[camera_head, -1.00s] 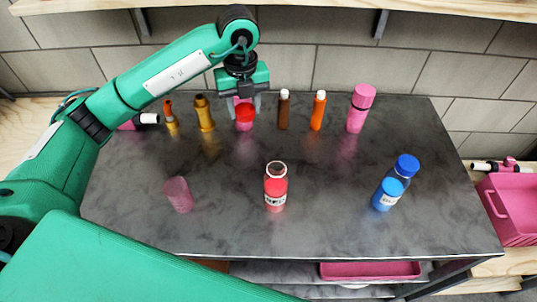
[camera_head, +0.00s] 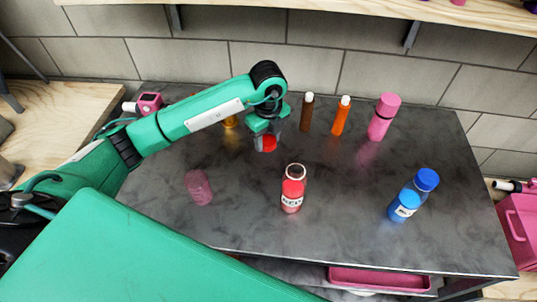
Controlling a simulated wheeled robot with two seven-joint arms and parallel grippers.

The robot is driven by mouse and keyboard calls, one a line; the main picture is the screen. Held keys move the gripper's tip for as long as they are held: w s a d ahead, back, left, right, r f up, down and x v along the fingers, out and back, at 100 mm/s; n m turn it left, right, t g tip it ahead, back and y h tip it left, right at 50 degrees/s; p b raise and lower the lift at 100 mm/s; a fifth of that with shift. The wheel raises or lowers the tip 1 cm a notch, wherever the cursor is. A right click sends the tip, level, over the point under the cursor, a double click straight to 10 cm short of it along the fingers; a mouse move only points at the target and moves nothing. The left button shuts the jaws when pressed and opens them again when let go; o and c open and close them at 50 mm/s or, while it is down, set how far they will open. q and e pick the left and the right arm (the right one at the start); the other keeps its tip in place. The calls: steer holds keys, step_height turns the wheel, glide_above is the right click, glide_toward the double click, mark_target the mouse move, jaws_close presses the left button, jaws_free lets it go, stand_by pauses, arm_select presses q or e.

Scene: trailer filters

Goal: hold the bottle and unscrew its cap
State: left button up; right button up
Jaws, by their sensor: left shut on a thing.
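My left gripper (camera_head: 265,128) points down over the back middle of the dark table and is shut on a small red object (camera_head: 267,144). The fingers partly hide it, and I cannot tell whether it is a cap or a bottle's top. A red labelled bottle (camera_head: 292,192) stands upright nearer the front, apart from the gripper, with a pale ring at its top. A clear and blue bottle (camera_head: 405,206) with a blue cap (camera_head: 427,180) stands at the right. My right gripper is out of view.
Behind stand a brown bottle (camera_head: 307,115), an orange bottle (camera_head: 341,117) and a pink flask (camera_head: 382,120). A translucent pink cup (camera_head: 199,188) stands front left. A gold item (camera_head: 230,122) is partly behind my arm. The table's (camera_head: 345,215) front middle is clear.

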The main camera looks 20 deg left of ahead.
arm_select(q)
glide_above(268, 163)
step_height(268, 163, down, 4)
steer(key=shift+f, duration=0.2)
step_height(268, 163, down, 3)
steer(key=shift+s+f+p, duration=0.1)
steer(key=shift+f+p, duration=0.05)
steer(key=shift+p, duration=0.3)
steer(key=shift+f, duration=0.6)
steer(key=o, duration=0.9)
steer(key=shift+c, duration=0.2)
steer(key=shift+o, duration=1.1)
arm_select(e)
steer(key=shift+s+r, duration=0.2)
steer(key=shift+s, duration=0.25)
arm_select(q)
steer(key=shift+r, duration=0.15)
